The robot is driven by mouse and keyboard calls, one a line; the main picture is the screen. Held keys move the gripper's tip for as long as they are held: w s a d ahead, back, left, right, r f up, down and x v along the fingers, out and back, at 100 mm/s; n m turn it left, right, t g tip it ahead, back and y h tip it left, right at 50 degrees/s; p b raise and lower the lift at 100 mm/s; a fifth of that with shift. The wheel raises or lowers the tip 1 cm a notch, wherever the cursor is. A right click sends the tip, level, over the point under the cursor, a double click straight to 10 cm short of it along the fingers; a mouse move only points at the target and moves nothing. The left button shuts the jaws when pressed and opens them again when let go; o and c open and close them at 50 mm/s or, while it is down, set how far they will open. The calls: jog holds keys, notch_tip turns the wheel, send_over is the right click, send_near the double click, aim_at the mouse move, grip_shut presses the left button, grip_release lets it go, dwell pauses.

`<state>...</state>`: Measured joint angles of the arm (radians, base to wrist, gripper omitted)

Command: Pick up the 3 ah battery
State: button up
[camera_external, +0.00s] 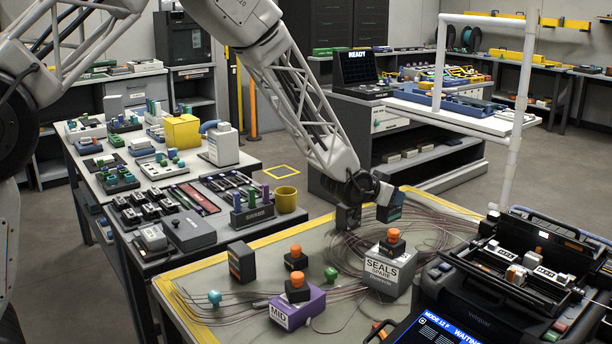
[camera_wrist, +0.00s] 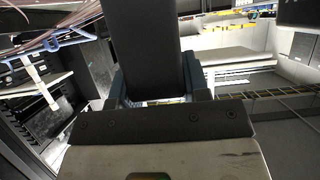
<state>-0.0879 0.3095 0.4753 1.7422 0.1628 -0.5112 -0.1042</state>
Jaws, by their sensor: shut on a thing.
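My gripper (camera_external: 384,195) is at the end of the arm, above the far part of the cable-strewn work mat. In the wrist view the battery (camera_wrist: 153,40) is a dark upright block between the two fingers. Another dark box with an orange label (camera_external: 241,262) stands on the mat at the left; I cannot read its rating.
On the mat stand a grey SEALS box (camera_external: 388,275), a purple MID box (camera_external: 297,307) and a dark block with an orange knob (camera_external: 296,259). Thin cables coil across the mat. A black splicer case (camera_external: 490,285) fills the right. A crowded tool table (camera_external: 135,180) stands left.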

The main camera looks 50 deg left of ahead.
jog(key=s+r, duration=0.1)
jog(key=s, duration=1.1)
jog(key=shift+s+d, duration=0.35)
jog(key=shift+d, duration=0.1)
jog(key=shift+r, duration=0.1)
jog(key=shift+s, duration=0.1)
